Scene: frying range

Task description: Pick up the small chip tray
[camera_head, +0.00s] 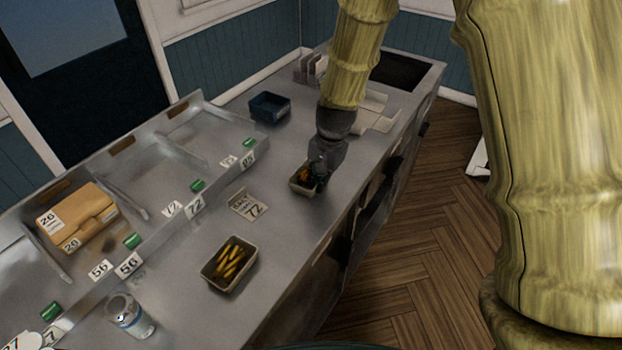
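A small chip tray (300,184) with chips in it sits on the metal counter, right of the middle of the picture. My gripper (318,178) is down at its right side, and my dark wrist hides part of the tray. The fingers are small and dark here, so I cannot tell whether they are open or shut on it. A larger chip tray (214,284) with yellow chips stands on the counter nearer to me, apart from my gripper.
A dark blue container (269,107) is further back. A raised metal shelf with numbered bays (180,150) runs along the left, holding a cardboard box (78,215).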

